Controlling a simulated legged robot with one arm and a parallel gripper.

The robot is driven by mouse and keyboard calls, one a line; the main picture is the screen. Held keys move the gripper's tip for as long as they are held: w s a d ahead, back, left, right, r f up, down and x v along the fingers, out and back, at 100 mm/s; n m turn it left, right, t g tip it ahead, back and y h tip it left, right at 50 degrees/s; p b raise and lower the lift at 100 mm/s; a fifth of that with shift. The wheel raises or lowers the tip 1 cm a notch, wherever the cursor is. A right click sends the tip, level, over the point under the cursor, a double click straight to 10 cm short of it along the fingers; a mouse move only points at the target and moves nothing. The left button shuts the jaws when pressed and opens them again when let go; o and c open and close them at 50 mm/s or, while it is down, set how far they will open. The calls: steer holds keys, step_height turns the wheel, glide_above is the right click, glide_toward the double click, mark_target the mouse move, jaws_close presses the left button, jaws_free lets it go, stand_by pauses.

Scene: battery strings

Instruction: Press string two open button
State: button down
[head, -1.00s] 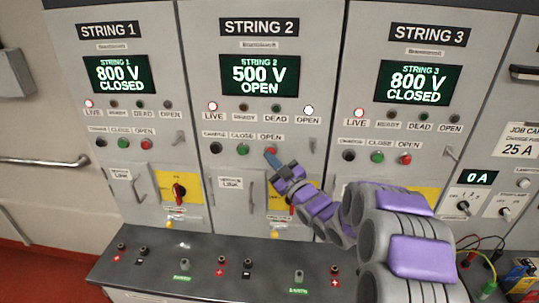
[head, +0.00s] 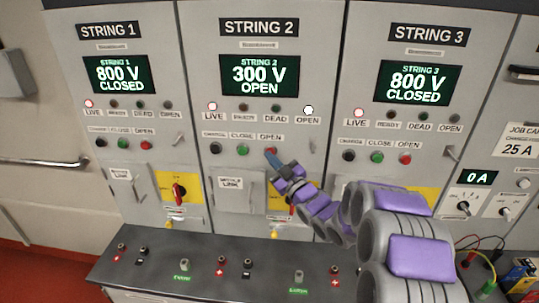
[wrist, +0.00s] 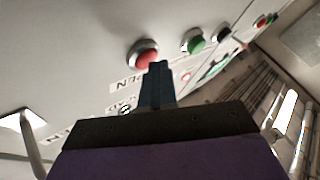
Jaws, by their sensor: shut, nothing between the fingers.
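The string 2 panel (head: 222,175) stands in the middle of the head view. Its screen (head: 259,75) reads 300 V OPEN. The red open button (head: 271,151) sits under the OPEN label, and shows large in the wrist view (wrist: 142,53). My gripper (head: 269,155) is shut and empty, its tip at the red button's lower edge. In the wrist view the fingertips (wrist: 158,66) overlap the button's lower right; whether they touch it I cannot tell. The green close button (head: 243,150) and black charge button (head: 215,148) are to its left. The live lamp (head: 212,106) and open lamp (head: 308,110) are lit.
The string 1 panel (head: 62,60) and string 3 panel (head: 480,70) both read 800 V CLOSED. A dark bench (head: 140,275) with several sockets runs below. Switch handles stick out, including a red one (head: 179,193) at string 1. A metal rail (head: 45,161) is at the left.

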steer(key=shift+w+d+r, duration=0.15)
steer(key=shift+w+r, duration=0.05)
steer(key=shift+r, duration=0.05)
steer(key=shift+s+f, duration=0.1)
steer(key=shift+s, duration=0.1)
stand_by(0.6)
steer(key=s+b, duration=0.3)
steer(key=s, duration=0.3)
stand_by(0.7)
